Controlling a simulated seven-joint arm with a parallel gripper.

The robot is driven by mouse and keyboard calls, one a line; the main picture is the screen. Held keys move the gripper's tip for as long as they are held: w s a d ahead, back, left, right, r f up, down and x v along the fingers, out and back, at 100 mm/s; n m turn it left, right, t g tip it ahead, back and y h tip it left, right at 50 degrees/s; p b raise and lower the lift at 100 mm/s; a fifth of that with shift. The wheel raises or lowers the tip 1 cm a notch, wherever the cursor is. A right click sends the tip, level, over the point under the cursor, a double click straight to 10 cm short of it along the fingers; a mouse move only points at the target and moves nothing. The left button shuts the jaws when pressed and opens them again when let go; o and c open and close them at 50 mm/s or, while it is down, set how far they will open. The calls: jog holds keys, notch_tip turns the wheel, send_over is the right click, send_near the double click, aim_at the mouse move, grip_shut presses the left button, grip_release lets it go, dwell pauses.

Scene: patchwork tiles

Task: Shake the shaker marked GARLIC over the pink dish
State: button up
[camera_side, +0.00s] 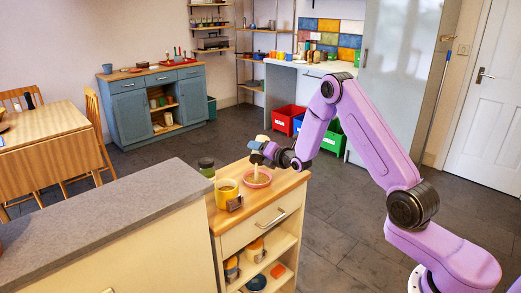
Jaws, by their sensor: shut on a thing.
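My gripper (265,156) is above the pink dish (264,184) on the wooden top of a small cabinet. It is shut on a small pale thing with blue and yellowish parts (257,144), probably the shaker. The arm partly hides it, and no GARLIC marking can be read. A narrow cream-coloured shape (256,172) shows between the gripper and the dish; I cannot tell what it is. The dish holds something yellowish-green.
A yellow mug (226,191) stands just left of the dish, with a small dark block (235,204) in front. A dark green-lidded jar (206,167) stands behind the mug. A grey counter (110,215) rises at the left. The cabinet's right edge is close to the dish.

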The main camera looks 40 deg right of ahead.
jog(key=shift+r, duration=0.1)
jog(key=shift+r+m+g+y, duration=0.25)
jog(key=shift+m+g+y, duration=0.05)
jog(key=shift+m+g, duration=0.2)
jog(key=m+g+y, duration=0.1)
jog(key=r+m+g+y, duration=0.1)
jog(key=m, duration=0.1)
jog(key=shift+g, duration=0.3)
jog(key=shift+f, duration=0.1)
jog(key=shift+w+d+f, duration=0.1)
jog(key=shift+d+f, duration=0.2)
jog(key=shift+f, duration=0.25)
jog(key=shift+r, duration=0.1)
jog(key=shift+a+r+m+g+y, duration=0.15)
jog(key=shift+r+m+g+y, duration=0.6)
jog(key=shift+m+g+y, duration=0.45)
jog(key=shift+a+r+y, duration=0.1)
jog(key=shift+r+y, duration=0.05)
jog(key=shift+y, duration=0.35)
